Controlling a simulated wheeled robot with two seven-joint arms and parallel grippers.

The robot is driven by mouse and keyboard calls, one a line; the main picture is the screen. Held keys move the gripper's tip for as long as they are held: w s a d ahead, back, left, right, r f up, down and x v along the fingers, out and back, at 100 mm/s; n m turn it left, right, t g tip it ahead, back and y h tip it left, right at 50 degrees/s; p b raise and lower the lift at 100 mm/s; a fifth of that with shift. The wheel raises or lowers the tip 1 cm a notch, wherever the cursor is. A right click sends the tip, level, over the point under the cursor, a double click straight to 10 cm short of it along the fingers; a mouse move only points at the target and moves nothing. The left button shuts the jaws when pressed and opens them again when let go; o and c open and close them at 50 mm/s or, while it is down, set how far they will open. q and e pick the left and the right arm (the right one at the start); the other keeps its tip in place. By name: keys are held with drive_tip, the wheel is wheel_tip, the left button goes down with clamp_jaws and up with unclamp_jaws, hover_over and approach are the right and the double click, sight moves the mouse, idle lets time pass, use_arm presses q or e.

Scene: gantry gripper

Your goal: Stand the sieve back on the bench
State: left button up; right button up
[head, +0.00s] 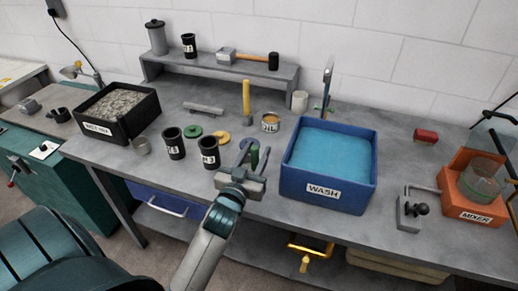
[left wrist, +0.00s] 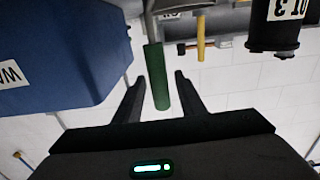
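A green handle (left wrist: 157,75), which looks like the sieve's, lies between the spread fingers of my left gripper (left wrist: 158,90) in the left wrist view, with a gap on each side. A thin grey shaft leads from it towards the top edge; the sieve's head is not clear. In the head view my left gripper (head: 254,158) is over the bench (head: 260,205), left of the blue wash tub. A small green part (head: 252,147) shows at its fingers, mostly hidden by them. My right gripper is not in view.
The blue wash tub (head: 368,184) stands close on the right. Two black pots, one here (head: 210,153), stand on the left. Bare bench lies in front of the pots.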

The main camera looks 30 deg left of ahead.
use_arm(q)
drive_tip(key=b+v, duration=0.2)
drive_tip(key=v, duration=0.6)
drive_tip(key=shift+s, duration=0.4)
drive_tip(key=shift+d, duration=0.1)
